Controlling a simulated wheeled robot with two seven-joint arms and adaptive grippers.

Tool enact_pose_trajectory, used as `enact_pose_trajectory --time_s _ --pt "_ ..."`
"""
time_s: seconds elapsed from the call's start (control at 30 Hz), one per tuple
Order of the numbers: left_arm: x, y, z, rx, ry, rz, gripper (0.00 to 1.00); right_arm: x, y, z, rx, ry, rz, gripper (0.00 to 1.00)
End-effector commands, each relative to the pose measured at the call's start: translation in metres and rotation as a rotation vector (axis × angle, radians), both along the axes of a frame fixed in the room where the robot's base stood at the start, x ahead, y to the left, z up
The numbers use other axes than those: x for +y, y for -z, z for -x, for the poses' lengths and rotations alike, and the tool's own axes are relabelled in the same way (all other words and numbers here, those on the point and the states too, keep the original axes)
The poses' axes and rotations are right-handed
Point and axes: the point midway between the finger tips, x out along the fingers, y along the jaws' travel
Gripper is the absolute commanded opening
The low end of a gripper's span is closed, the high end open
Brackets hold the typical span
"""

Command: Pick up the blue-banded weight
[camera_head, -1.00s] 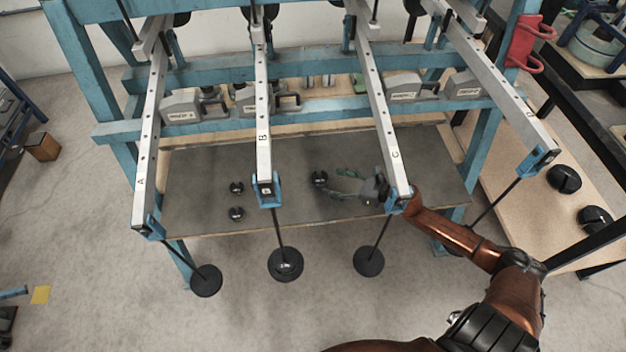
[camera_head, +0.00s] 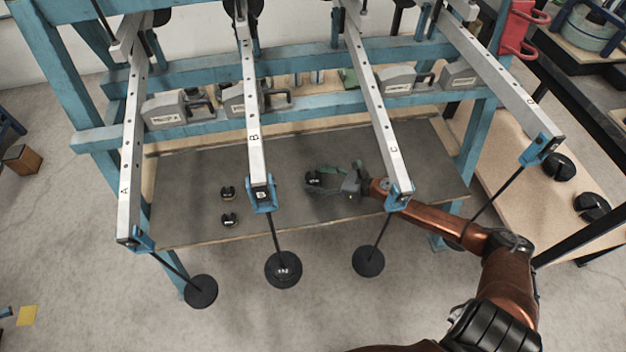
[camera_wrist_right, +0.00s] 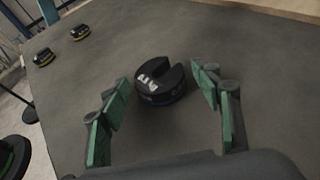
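A small black slotted weight (camera_head: 313,179) lies on the grey shelf (camera_head: 285,222), and in the right wrist view this weight (camera_wrist_right: 160,84) shows a faint bluish band low on its side and white marking on top. My right gripper (camera_head: 316,181) is open at shelf height, with its green fingers on either side of the weight. In the right wrist view there are gaps between the weight and both fingers, and the weight sits at or just beyond the fingertips. My left gripper is not in view.
Two other small weights lie left on the shelf, one farther back (camera_head: 228,193) and one nearer (camera_head: 229,220); they show yellowish bands. Beam B (camera_head: 249,105) and beam C (camera_head: 374,95) overhang the shelf. Hanging discs (camera_head: 283,269) are in front. My right arm passes under beam C's end.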

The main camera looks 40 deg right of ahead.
Motion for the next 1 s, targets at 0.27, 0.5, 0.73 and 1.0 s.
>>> enact_pose_trajectory --time_s 0.27,0.5,0.73,1.0 --pt "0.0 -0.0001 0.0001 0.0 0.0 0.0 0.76 0.0003 0.0002 0.0001 0.0 0.0 0.0 0.37" --pt "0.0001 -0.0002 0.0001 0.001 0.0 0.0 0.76 0.0002 0.0003 0.0001 0.0 0.0 0.0 0.21" --pt "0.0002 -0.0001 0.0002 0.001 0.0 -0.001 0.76 0.0002 -0.0014 -0.0008 -0.003 0.0 -0.001 0.11" --pt "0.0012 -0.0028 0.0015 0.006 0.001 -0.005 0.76 0.0 -0.0058 -0.0007 -0.003 0.0 0.0 0.11"
